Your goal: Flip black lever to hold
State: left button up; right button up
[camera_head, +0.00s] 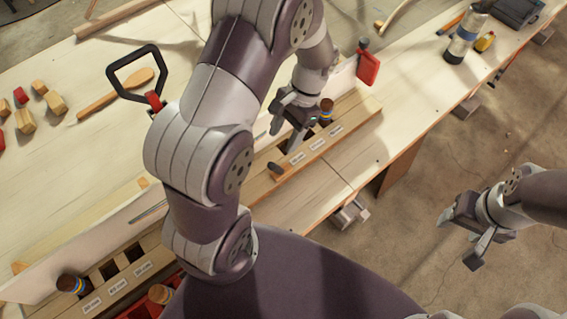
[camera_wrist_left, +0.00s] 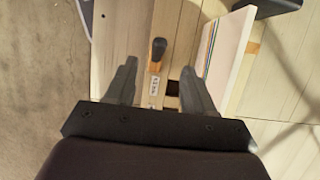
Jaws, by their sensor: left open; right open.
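A small lever with a rounded black knob (camera_head: 275,168) stands on the near side of the labelled wooden rail (camera_head: 262,192). In the left wrist view the black knob (camera_wrist_left: 158,48) shows between and just beyond my fingers, above a label strip. My left gripper (camera_head: 284,130) is open and empty over the rail, apparently apart from the knob. It also shows open in the left wrist view (camera_wrist_left: 158,72). My right gripper (camera_head: 468,236) is open and empty, off the table at the right. The middle of the rail is hidden by my left arm.
A pale lath (camera_head: 105,232) stands along the rail. A black loop handle with a red base (camera_head: 135,76) and a red clamp (camera_head: 367,68) are near it. Brown pegs with bands (camera_head: 326,110) sit in the rail.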

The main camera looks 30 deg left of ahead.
aim_at(273, 163)
pick_arm(q)
jog(key=p+x, duration=0.1)
jog(key=x, duration=0.3)
jog(key=shift+s+a+f, duration=0.2)
jog(key=shift+s, duration=0.1)
jog(key=x, duration=0.3)
jog(key=p+x, duration=0.1)
jog(key=x, duration=0.1)
jog(key=shift+w+d+f, duration=0.2)
jog(key=shift+d, duration=0.05)
jog(key=shift+s+a+f, duration=0.15)
jog(key=shift+f, duration=0.1)
pick_arm(e)
jog(key=shift+r, duration=0.15)
